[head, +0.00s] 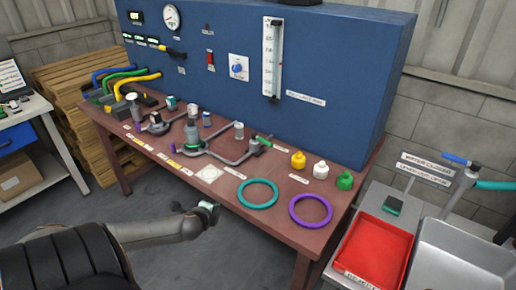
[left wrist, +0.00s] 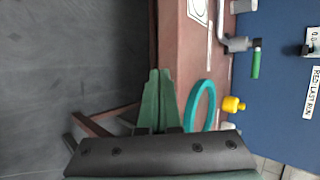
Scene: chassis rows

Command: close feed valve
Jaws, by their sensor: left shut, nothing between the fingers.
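A valve with a green lever (head: 262,140) sits at the right end of the grey pipe run (head: 225,158) on the brown bench. The lever also shows in the left wrist view (left wrist: 256,62). I cannot read which label marks the feed valve, or tell whether this valve is open. My left gripper (head: 208,207) is in front of the bench's front edge, apart from the valve. Its green fingers (left wrist: 155,75) are shut together and empty in the left wrist view. My right gripper is in neither view.
A teal ring (head: 240,198) and a purple ring (head: 293,214) lie near the bench's front edge. Yellow, white and green knobs (head: 345,181) stand behind them. A blue panel (head: 345,75) rises behind the bench. A red tray (head: 373,250) and a blue-lever tap (head: 455,159) are at right.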

